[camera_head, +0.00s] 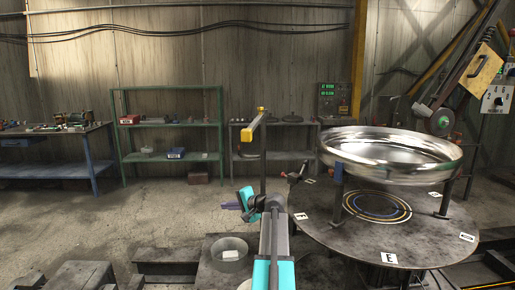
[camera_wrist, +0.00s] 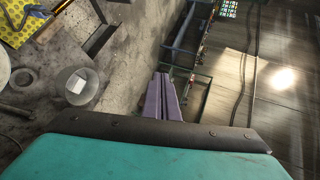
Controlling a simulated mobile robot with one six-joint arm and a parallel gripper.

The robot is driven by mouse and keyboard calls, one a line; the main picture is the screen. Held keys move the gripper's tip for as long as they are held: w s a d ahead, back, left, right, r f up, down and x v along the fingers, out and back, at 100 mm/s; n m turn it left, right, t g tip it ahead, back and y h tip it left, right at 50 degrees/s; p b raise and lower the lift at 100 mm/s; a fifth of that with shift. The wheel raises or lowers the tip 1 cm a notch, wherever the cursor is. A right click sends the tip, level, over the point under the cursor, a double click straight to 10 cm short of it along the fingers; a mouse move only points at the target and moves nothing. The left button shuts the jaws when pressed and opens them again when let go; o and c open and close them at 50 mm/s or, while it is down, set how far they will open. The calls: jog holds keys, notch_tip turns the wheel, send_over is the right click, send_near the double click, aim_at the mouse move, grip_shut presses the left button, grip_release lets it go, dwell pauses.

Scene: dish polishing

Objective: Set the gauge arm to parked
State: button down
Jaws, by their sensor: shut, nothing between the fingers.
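A yellow bar (camera_head: 252,127), which looks like the gauge arm, sits on top of a thin dark upright post (camera_head: 263,160) left of the round table. It points toward the viewer and slightly left, apart from the dish. My gripper (camera_head: 231,205) has purple fingers and points left, below and left of the yellow bar, apart from it. In the wrist view my gripper (camera_wrist: 161,78) shows its fingers together with nothing between them. The bar cannot be made out in the wrist view.
A shiny metal dish (camera_head: 390,150) rests on posts above the round dark turntable (camera_head: 330,232) with letter tags. Green shelves (camera_head: 170,125) stand at the back wall.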

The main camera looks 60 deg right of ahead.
jog(key=s+d+r+m+t+h, duration=0.1)
jog(key=s+d+r, duration=0.3)
jog(key=r, duration=0.4)
jog(key=s+d+r+m+t+h+b, duration=0.1)
jog(key=s+d+r+h, duration=0.1)
jog(key=s+d+r, duration=0.3)
jog(key=s+d+r+m+t+h, duration=0.1)
jog(key=s+d+r, duration=0.3)
jog(key=s+r, duration=0.4)
notch_tip(320, 180, up, 3)
jog(key=shift+s+d+r+m+h+b, duration=0.1)
jog(key=shift+s+d+m+h+b, duration=0.2)
jog(key=shift+h, duration=0.3)
jog(key=shift+w, duration=0.15)
jog(key=p, duration=0.2)
send_near(251, 139)
jog(key=w+d, duration=0.1)
jog(key=d, duration=0.3)
jog(key=shift+w+a+p, duration=0.2)
jog(key=shift+w+a, duration=0.15)
jog(key=shift+w, duration=0.35)
jog(key=shift+w+a+p, duration=0.2)
jog(key=shift+w+a, duration=0.15)
jog(key=shift+w, duration=0.35)
jog(key=shift+w+a+p, duration=0.2)
jog(key=shift+w+a, duration=0.1)
jog(key=shift+w, duration=0.4)
